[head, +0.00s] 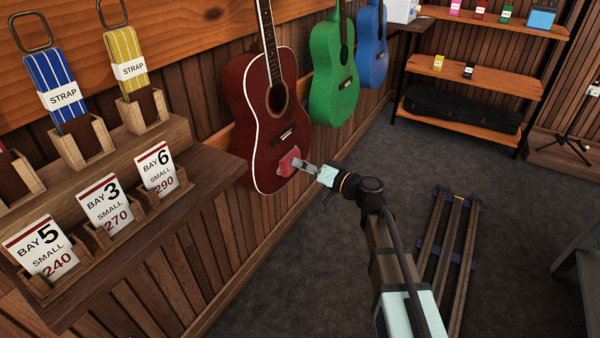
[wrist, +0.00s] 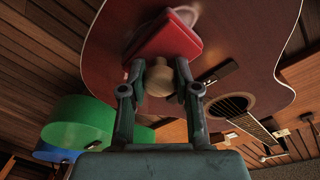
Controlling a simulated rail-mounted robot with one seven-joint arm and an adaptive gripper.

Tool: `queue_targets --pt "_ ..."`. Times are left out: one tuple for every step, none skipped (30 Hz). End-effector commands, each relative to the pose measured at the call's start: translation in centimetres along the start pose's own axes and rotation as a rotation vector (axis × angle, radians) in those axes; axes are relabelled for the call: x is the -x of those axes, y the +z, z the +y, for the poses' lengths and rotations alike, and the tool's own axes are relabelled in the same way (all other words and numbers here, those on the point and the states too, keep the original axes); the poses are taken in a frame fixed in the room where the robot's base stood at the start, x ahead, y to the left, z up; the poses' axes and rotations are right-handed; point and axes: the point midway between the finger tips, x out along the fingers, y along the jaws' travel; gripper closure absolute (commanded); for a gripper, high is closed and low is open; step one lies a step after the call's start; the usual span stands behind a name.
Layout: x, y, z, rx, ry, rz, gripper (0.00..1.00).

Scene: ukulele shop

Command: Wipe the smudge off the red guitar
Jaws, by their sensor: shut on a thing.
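The red guitar (head: 253,110) hangs on the wood wall; its body fills the top of the wrist view (wrist: 230,60). My gripper (head: 306,168) is shut on the pale round knob (wrist: 160,78) of a red wiping pad (wrist: 168,40). The pad also shows in the head view (head: 289,161), at the lower right of the guitar's body. It appears to lie against the guitar front; exact contact is hard to tell. A pale smudge (wrist: 186,14) shows just past the pad's edge in the wrist view, partly hidden by the pad.
A green guitar (head: 330,75) and a blue guitar (head: 371,45) hang to the right. A wooden counter with straps and price cards (head: 157,172) stands at the left.

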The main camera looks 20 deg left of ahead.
Motion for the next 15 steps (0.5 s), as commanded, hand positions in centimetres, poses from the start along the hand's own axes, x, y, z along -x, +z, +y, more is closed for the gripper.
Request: queue_targets --pt "-0.1 -0.3 0.5 0.001 0.0 0.001 0.97" --pt "-0.2 -0.4 0.6 0.001 0.0 0.001 0.97" --pt "-0.2 -0.5 0.7 0.001 0.001 0.001 0.97" --pt "-0.2 -0.6 0.8 0.001 0.001 0.001 0.97" --pt "-0.2 -0.7 0.8 0.001 0.001 0.001 0.97" --pt "-0.2 -0.7 0.8 0.001 0.001 0.001 0.97" --pt "-0.2 -0.8 0.9 0.001 0.001 0.001 0.97" --pt "-0.2 -0.8 0.9 0.001 0.001 0.001 0.97" --pt "-0.2 -0.9 1.1 0.001 0.002 0.001 0.97" --pt "-0.2 -1.0 1.2 0.001 0.002 0.001 0.97" --pt "-0.3 -1.1 1.4 0.001 0.002 0.001 0.97" --pt "-0.3 -1.3 1.6 0.001 0.002 0.001 0.97" --pt "-0.4 -1.4 1.8 0.001 0.002 0.001 0.97" --pt "-0.4 -1.6 2.0 0.001 0.002 0.001 0.97" --pt "-0.4 -1.8 2.2 0.001 0.001 0.001 0.97"
